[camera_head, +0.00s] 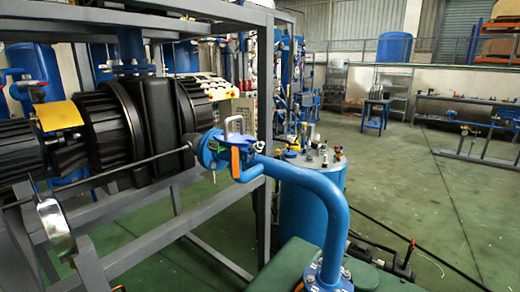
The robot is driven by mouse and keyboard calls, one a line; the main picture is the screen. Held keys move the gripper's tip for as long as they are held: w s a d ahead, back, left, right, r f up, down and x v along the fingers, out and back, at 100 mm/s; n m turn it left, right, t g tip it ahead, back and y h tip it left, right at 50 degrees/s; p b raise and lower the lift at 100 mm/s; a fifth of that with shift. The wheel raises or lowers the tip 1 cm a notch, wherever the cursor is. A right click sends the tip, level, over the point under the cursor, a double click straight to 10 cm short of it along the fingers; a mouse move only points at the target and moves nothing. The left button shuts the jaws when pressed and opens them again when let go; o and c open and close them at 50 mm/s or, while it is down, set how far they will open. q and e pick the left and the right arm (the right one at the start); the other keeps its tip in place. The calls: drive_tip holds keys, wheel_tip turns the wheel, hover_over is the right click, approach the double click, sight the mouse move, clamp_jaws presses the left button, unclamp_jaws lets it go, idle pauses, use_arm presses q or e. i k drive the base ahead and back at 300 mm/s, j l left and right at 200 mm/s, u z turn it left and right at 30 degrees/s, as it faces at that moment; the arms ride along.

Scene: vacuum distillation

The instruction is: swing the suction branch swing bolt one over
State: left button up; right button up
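The blue suction branch (325,195) is a thick pipe that bends from the lower middle up to a blue flanged head (213,150). The head faces the black ribbed machine (110,125) on the left. A white loop-shaped part (228,128) stands up on the head. An orange piece (235,163) hangs on its front side. I cannot tell which of these small parts is swing bolt one. A thin dark rod (110,173) runs from the left edge to the head. Neither of my grippers can be made out in this view.
A grey steel frame (268,100) surrounds the machine, with a post close behind the head. A silver curved piece (54,229) is at the lower left. A blue drum (296,200) stands behind the pipe. Green floor (420,185) is open to the right.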

sight(261, 144)
drive_tip(key=j+u, duration=0.5)
drive_tip(key=i+j+u, duration=0.1)
drive_tip(key=j+u, duration=0.35)
drive_tip(key=j, duration=0.1)
